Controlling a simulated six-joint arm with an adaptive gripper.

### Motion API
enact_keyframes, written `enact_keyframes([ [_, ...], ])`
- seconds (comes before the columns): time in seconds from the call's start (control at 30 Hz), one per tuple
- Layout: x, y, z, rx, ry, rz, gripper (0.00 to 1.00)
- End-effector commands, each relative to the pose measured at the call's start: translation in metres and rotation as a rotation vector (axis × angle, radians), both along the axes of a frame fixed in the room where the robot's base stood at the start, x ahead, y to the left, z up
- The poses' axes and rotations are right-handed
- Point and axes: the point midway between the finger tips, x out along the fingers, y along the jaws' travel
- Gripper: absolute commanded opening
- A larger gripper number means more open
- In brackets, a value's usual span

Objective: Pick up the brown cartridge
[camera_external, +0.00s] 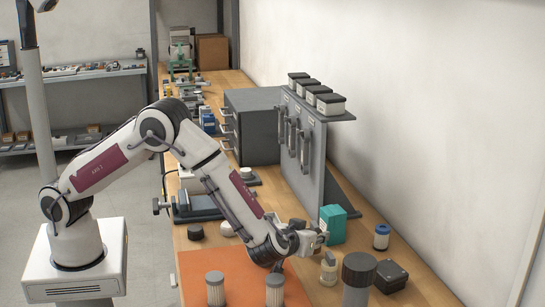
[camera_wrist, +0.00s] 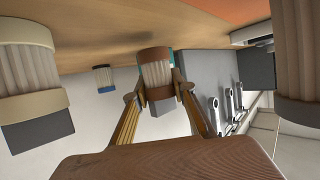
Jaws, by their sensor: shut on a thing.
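The brown cartridge (camera_wrist: 155,72) has a brown band and pale pleated sides, and sits between my two fingertips in the wrist view. My gripper (camera_wrist: 157,88) is shut on it, with one finger on each side. In the external view my gripper (camera_external: 314,238) is low over the bench, just in front of the teal box (camera_external: 333,224). The cartridge is too small to make out clearly there. A large brown surface fills the bottom of the wrist view; I cannot tell what it is.
A grey panel (camera_external: 305,150) rises behind.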

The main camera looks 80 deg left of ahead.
Motion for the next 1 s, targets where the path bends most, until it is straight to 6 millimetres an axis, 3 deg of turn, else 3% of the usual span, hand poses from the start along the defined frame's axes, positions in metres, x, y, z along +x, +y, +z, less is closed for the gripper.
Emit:
enact_keyframes([
  [0.53, 0.000, 0.000, 0.071, -0.002, -0.003, 0.000, 0.04],
  [1.0, 0.000, 0.000, 0.081, 0.001, -0.001, 0.000, 0.04],
])
